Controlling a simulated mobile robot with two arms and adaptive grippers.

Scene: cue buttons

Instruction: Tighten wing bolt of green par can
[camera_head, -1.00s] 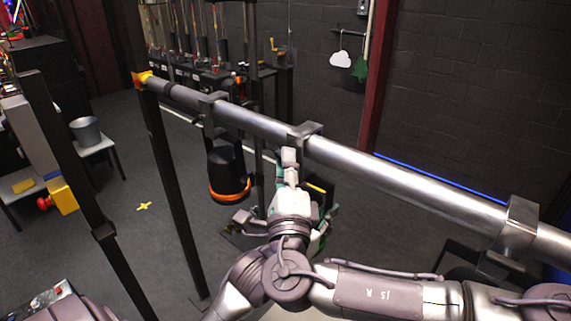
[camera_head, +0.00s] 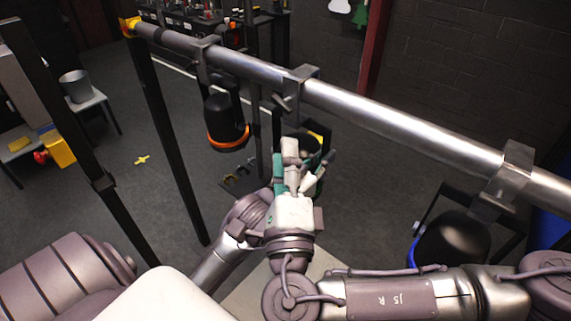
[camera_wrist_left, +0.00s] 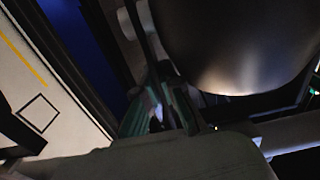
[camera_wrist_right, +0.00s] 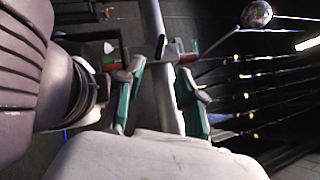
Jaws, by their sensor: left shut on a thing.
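The middle par can (camera_head: 288,127) hangs under the middle clamp (camera_head: 298,76) on the metal pipe. It is dark and mostly hidden behind my grippers, so its green ring is hard to make out. A small dark wing bolt (camera_head: 288,103) sticks out below that clamp. My right gripper (camera_head: 291,158) is just below the bolt, apart from it, open and empty. In the right wrist view its fingers (camera_wrist_right: 160,85) stand apart with the pipe beyond. My left gripper (camera_head: 318,168) is partly hidden behind it. In the left wrist view its fingers (camera_wrist_left: 158,112) are shut beside the black can body (camera_wrist_left: 240,45).
The pipe (camera_head: 390,115) runs across on a dark upright post (camera_head: 170,140). An orange-ringed par can (camera_head: 226,117) hangs to the left, a blue-ringed one (camera_head: 452,243) at lower right. A stool with a bucket (camera_head: 75,85) stands at far left. Floor between is mostly clear.

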